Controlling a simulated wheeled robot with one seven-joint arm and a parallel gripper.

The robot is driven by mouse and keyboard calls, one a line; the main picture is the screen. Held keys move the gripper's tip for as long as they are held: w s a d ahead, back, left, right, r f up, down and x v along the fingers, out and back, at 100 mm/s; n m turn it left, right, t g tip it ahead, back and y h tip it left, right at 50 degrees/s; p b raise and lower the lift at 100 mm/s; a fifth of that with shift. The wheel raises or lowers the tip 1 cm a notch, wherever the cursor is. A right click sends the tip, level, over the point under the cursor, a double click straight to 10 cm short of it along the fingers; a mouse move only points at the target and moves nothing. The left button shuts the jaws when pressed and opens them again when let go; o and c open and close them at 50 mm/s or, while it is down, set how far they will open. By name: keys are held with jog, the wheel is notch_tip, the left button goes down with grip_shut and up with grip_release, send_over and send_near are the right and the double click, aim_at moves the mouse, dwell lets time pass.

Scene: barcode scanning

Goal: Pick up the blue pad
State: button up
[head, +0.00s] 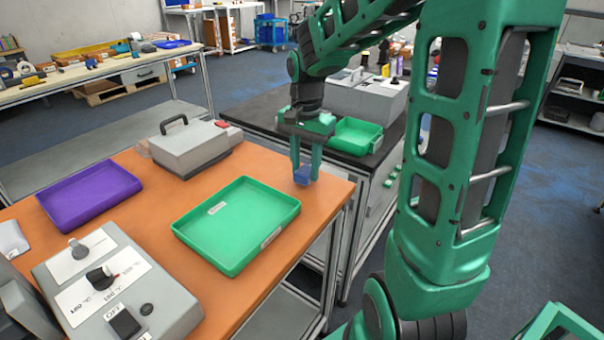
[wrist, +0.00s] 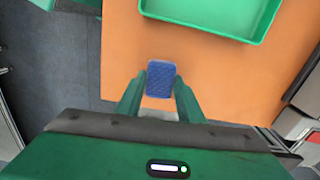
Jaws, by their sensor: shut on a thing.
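The blue pad (wrist: 160,78) is a small dark blue block between the two green fingers of my gripper (wrist: 160,90) in the wrist view. In the head view the blue pad (head: 302,176) shows at the fingertips of my gripper (head: 305,172), by the right corner of the orange table (head: 331,190). My gripper points down and is shut on the pad. I cannot tell whether the pad touches the table or is a little above it.
A green tray (head: 238,224) lies just left of my gripper. A purple tray (head: 90,194), a grey case with a handle (head: 187,148) and a grey switch box (head: 120,290) stand further left. A black-topped table (head: 262,112) with another green tray (head: 356,136) is behind.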

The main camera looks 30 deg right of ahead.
notch_tip(320, 180, up, 2)
jog(key=shift+r, duration=0.1)
jog(key=s+a+r, duration=0.7)
jog(key=a, duration=0.2)
jog(key=shift+s, duration=0.3)
jog(key=shift+f, duration=0.1)
